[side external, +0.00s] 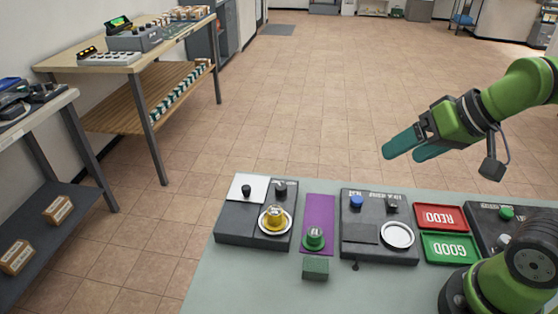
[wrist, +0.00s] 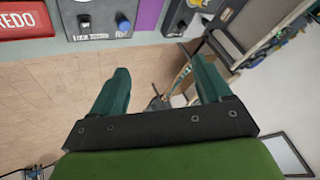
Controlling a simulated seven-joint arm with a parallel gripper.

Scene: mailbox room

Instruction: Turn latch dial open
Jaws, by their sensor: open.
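Several knobs stand on dark boxes on the table; the labels are too small to tell which is the latch dial. A yellow dial (side external: 274,217) sits on a white ring on the left box (side external: 232,226). A green dial (side external: 314,237) stands at the front of a purple strip (side external: 320,208). The blue knob also shows in the wrist view (wrist: 123,24). My gripper (side external: 401,152) is open and empty, above and behind the table, apart from every knob; its spread fingers show in the wrist view (wrist: 160,68).
A red REDO tray (side external: 441,217) and a green GOOD tray (side external: 450,247) lie right of the middle box. Another box with a green knob (side external: 506,213) is at the far right. A wooden workbench (side external: 140,62) and a shelf stand at the left.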

